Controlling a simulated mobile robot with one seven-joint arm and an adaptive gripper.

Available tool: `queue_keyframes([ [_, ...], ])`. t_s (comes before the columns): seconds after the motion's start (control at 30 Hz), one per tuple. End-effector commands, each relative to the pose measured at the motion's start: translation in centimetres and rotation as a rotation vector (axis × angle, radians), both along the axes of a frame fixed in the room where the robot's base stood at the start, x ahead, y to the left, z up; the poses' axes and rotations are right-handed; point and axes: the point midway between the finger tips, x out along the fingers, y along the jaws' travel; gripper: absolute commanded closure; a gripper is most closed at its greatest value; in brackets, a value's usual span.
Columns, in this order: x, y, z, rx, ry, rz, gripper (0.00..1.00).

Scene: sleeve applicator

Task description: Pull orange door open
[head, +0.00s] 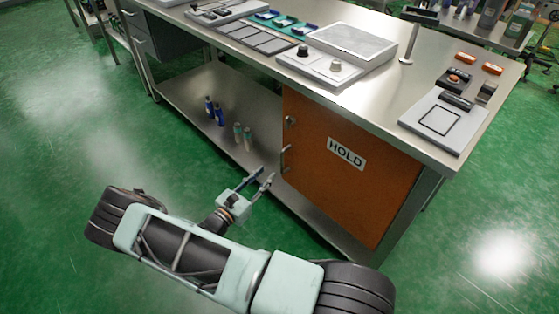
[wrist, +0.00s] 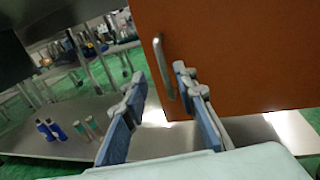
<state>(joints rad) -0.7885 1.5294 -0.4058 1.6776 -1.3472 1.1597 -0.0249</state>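The orange door (head: 345,190) with a HOLD label is shut under the steel bench, and it fills the upper right of the wrist view (wrist: 240,60). Its upright metal bar handle (head: 285,158) is near the door's left edge. My gripper (head: 265,176) is just left of and below the handle in the head view. In the wrist view my gripper (wrist: 158,80) is open, and the handle (wrist: 161,68) appears between the two fingertips, closer to the right one. I see no contact with the handle, and its depth relative to the fingertips is hard to judge.
The bench (head: 390,105) has a low shelf (head: 180,92) left of the door, with several small blue and green bottles (head: 215,112) on it. The green floor (head: 60,150) in front is clear.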

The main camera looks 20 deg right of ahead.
Motion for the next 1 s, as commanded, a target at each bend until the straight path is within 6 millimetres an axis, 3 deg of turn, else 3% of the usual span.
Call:
queue_keyframes([
  [0.17, 0.5, -1.1, -0.5, -0.007, 0.004, 0.004, 0.74],
  [0.6, 4.5, -7.7, -0.5, -0.005, 0.004, 0.002, 0.74],
  [0.8, 5.4, -9.2, -0.4, -0.006, 0.004, 0.004, 0.74],
  [1.0, 5.5, -9.3, -0.4, -0.005, 0.005, 0.004, 0.74],
])
